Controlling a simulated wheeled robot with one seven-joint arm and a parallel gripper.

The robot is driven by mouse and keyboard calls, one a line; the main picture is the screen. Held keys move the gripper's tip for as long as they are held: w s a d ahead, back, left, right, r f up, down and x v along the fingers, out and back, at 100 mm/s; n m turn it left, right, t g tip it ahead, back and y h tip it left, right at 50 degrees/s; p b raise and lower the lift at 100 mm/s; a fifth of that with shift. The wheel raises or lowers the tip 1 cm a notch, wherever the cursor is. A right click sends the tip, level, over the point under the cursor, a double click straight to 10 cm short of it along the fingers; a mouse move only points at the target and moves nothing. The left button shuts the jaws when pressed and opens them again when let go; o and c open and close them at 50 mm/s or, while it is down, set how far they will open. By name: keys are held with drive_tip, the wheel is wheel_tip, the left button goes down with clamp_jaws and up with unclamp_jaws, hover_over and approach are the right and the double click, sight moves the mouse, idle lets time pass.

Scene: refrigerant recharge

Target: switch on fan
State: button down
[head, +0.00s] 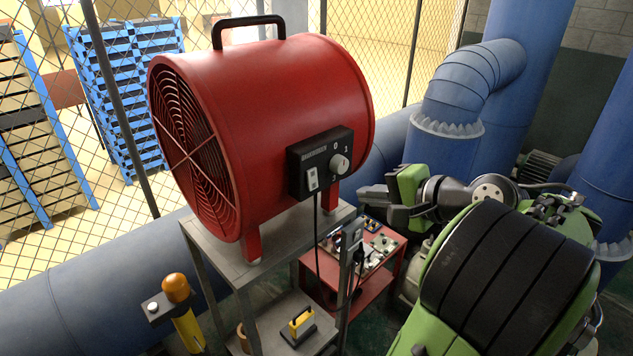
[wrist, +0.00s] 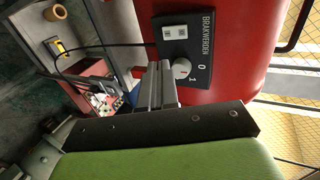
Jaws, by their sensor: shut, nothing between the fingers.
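The large red fan (head: 270,105) stands on a grey metal stand, its round grille facing left. A black control box (head: 307,165) on its side carries a light grey knob (head: 340,164), with 0 and 1 printed around it, and a small white switch or socket plate (head: 312,179). The knob also shows in the wrist view (wrist: 183,68); I cannot tell its setting. My gripper (head: 368,198) is shut and empty, to the right of and slightly below the knob. In the wrist view, its fingers (wrist: 160,75) point towards the box, close beside the knob. Contact is not clear.
The grey stand (head: 220,255) has a lower shelf with a yellow-handled item (head: 301,322). A black cable (head: 315,235) hangs from the box. A red cart (head: 390,270) with small parts stands behind. A yellow post (head: 187,325) stands front left. Blue pipes (head: 455,90) and mesh fencing lie beyond.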

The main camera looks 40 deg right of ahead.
drive_tip(key=s, duration=0.3)
drive_tip(key=b, duration=0.4)
approach(314, 187)
drive_tip(key=x, duration=0.6)
drive_tip(key=shift+f, duration=0.2)
drive_tip(key=shift+w, duration=0.15)
drive_tip(key=shift+w+p, duration=0.1)
drive_tip(key=shift+p, duration=0.2)
